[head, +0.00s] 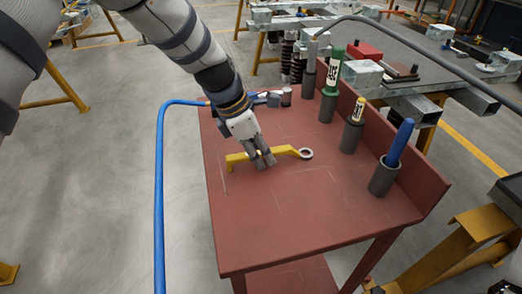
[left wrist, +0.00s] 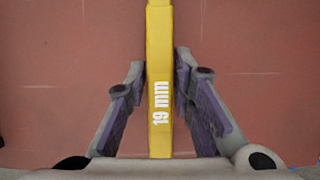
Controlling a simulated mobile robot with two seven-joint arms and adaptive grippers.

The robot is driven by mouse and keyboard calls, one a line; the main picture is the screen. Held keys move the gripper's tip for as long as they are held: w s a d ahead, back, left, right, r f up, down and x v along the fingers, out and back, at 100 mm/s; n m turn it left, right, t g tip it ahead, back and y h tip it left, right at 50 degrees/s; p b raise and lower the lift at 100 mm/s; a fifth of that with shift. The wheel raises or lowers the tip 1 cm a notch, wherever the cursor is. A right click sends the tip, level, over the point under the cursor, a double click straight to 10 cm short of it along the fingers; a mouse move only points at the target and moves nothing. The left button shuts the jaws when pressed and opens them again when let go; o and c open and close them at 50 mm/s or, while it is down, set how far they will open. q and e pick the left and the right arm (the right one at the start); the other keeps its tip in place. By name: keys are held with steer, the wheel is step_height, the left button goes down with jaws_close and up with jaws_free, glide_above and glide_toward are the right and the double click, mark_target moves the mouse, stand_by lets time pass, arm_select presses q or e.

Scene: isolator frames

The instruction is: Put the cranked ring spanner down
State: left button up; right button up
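The cranked ring spanner (head: 289,151) is yellow, with a bare metal ring at its right end in the head view. It lies roughly level over the red bench top, and I cannot tell whether it touches the surface. My left gripper (head: 266,163) comes down from above with its fingers on either side of the spanner's handle. In the left wrist view, the handle (left wrist: 159,60), marked "19 mm", runs between the fingertips, which close against both sides. The ring is out of that view. My right gripper is not in view.
The red bench (head: 290,215) has bare space in front of the spanner. Along its right upstand stand grey holders with a green-and-white tool (head: 331,75), a yellow-topped one (head: 357,112) and a blue-handled one (head: 400,143). A blue hose (head: 160,190) runs along the left side.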

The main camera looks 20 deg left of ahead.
arm_select(q)
steer(key=shift+o, duration=0.4)
steer(key=shift+r, duration=0.1)
steer(key=p+v, duration=0.1)
steer(key=v, duration=1.1)
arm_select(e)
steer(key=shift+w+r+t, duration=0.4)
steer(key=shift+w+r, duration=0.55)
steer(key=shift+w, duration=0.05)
